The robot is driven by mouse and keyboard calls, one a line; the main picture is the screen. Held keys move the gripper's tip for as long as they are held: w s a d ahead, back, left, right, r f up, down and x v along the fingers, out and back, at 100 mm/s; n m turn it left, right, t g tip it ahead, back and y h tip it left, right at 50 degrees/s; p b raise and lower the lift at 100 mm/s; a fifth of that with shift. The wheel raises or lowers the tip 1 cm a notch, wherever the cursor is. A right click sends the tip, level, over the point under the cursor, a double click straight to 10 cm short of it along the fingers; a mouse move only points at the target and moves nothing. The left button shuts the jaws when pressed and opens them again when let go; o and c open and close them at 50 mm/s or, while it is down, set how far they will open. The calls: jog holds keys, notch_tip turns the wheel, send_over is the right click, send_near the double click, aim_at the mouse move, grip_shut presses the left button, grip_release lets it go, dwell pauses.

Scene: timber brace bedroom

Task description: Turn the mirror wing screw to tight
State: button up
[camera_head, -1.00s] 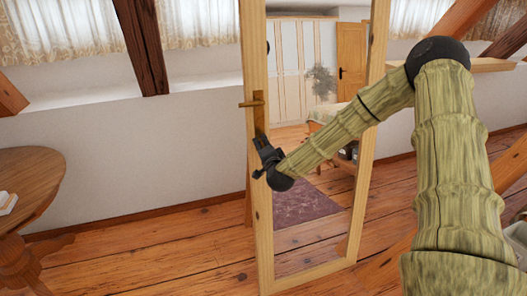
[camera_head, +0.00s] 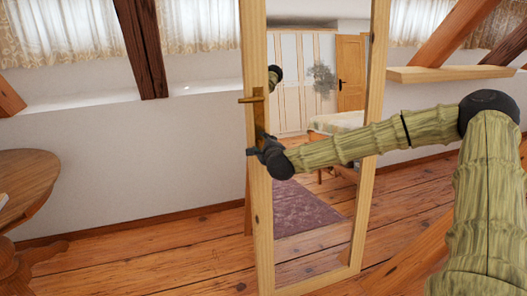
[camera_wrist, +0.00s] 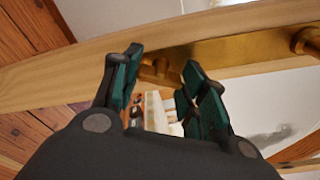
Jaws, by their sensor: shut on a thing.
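The tall mirror (camera_head: 258,215) has a pale wooden frame and stands upright in the head view. A brass plate (camera_wrist: 230,50) is fixed along one side of its frame, with a brass lever (camera_head: 252,99) near the top. The small brass wing screw (camera_wrist: 158,70) sits on this plate, between my fingertips in the wrist view. My gripper (camera_wrist: 163,62) is shut on it, with a dark green finger on each side. In the head view my gripper (camera_head: 256,149) is at the left frame post, below the lever, and hides the screw.
A round wooden table (camera_head: 25,178) stands at the left. A wooden shelf (camera_head: 450,74) and slanted beams are at the right. The plank floor (camera_head: 150,250) between the table and the mirror is clear. The mirror glass reflects a bed, a rug and a door.

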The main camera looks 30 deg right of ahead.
jog(key=shift+d+f+m+y+b, duration=0.1)
jog(key=shift+m+y+b, duration=0.25)
jog(key=shift+m+b, duration=1.8)
jog(key=shift+f+m+y+b, duration=0.1)
jog(key=shift+m+y+b, duration=0.25)
jog(key=shift+m+b, duration=1.75)
jog(key=shift+m, duration=0.45)
jog(key=o, duration=1)
jog(key=shift+r, duration=0.1)
jog(key=v, duration=1.2)
jog(key=shift+r, duration=0.15)
